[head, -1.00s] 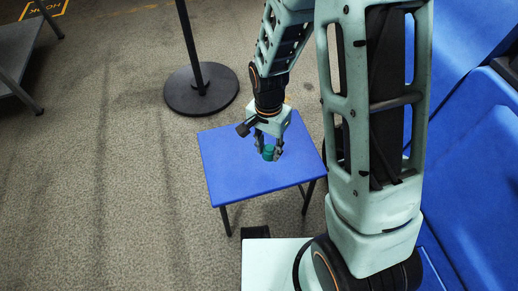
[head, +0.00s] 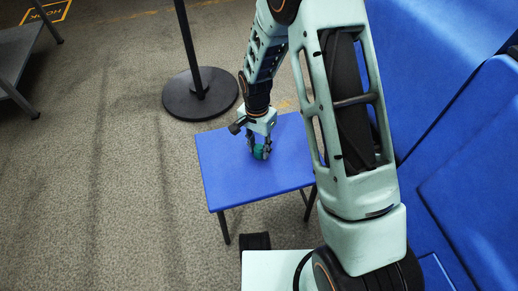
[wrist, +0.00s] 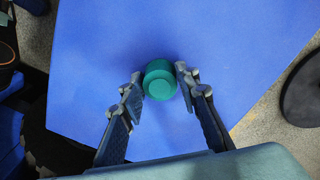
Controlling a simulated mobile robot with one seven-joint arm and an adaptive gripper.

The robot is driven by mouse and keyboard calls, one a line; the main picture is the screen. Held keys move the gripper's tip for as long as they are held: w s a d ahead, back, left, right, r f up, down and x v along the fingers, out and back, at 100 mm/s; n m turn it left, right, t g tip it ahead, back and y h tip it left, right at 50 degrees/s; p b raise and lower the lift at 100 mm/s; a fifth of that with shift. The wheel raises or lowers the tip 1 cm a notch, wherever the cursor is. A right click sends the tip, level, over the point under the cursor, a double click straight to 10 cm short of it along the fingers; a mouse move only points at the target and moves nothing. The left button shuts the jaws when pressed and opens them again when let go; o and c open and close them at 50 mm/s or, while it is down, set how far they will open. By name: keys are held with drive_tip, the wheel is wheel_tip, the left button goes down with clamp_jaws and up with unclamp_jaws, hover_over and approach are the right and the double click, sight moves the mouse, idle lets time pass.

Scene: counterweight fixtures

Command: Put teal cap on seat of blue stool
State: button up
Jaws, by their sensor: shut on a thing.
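The teal cap (wrist: 160,80) is a short round piece between my gripper's fingertips. In the head view the cap (head: 260,152) shows small at the end of my gripper (head: 258,148), over the blue stool's seat (head: 230,183). In the wrist view my gripper (wrist: 159,85) has a finger on each side of the cap and is shut on it. The blue seat (wrist: 235,50) fills most of the background there. I cannot tell whether the cap touches the seat or is just above it.
A black post on a round base (head: 200,95) stands on the floor behind the stool. Blue padded panels (head: 470,200) line the right side. A grey shelf (head: 22,55) is at the far left. The seat around the cap is clear.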

sight(258, 146)
drive_tip(key=shift+f, duration=0.15)
drive_tip(key=o, duration=0.9)
drive_tip(key=shift+r, duration=0.2)
wheel_tip(258, 146, up, 12)
drive_tip(key=p, duration=0.4)
drive_tip(key=shift+w+a, duration=0.2)
